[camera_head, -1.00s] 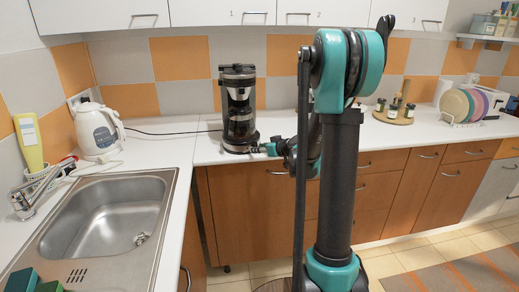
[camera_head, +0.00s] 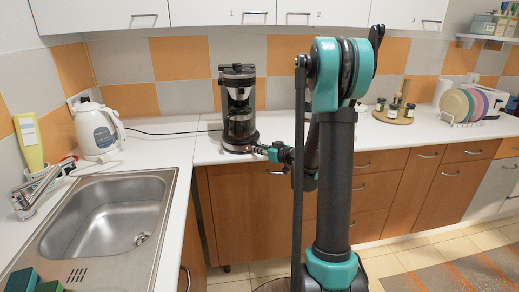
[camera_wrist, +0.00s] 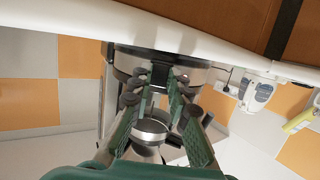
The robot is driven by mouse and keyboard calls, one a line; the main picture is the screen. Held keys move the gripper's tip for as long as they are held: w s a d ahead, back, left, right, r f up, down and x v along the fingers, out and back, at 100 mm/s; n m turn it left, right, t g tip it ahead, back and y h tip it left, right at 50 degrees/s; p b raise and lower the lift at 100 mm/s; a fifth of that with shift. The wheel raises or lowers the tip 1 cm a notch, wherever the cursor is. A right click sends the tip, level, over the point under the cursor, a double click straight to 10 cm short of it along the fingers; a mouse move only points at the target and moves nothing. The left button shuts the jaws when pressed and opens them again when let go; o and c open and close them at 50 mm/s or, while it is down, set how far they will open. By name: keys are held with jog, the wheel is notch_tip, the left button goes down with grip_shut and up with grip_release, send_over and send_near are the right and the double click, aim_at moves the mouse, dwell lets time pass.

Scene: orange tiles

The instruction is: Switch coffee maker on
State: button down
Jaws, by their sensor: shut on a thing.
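The coffee maker (camera_head: 238,88) is black and silver, with a glass carafe (camera_head: 240,124) on its round base. It stands upright on the counter near the corner. My gripper (camera_head: 257,149) is at the front right of the base, low by the counter edge. In the wrist view the coffee maker's base (camera_wrist: 198,74) appears upside down. My gripper's fingers (camera_wrist: 161,82) are there too, with the tips at a small dark part on the base front. They are shut on that part. The fingertips hide much of it, and I cannot tell the switch's position.
A steel sink (camera_head: 104,218) is at the front left. Spice jars on a round board (camera_head: 394,117) and a plate rack (camera_head: 461,108) stand right.

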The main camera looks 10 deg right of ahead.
jog(key=shift+f+t+y, duration=0.1)
jog(key=shift+t+y, duration=0.2)
jog(key=shift+t, duration=0.2)
jog(key=c, duration=1.4)
grip_release()
jog(key=shift+c, duration=0.2)
jog(key=shift+s, duration=0.1)
jog(key=v, duration=1.2)
jog(key=shift+f, duration=0.1)
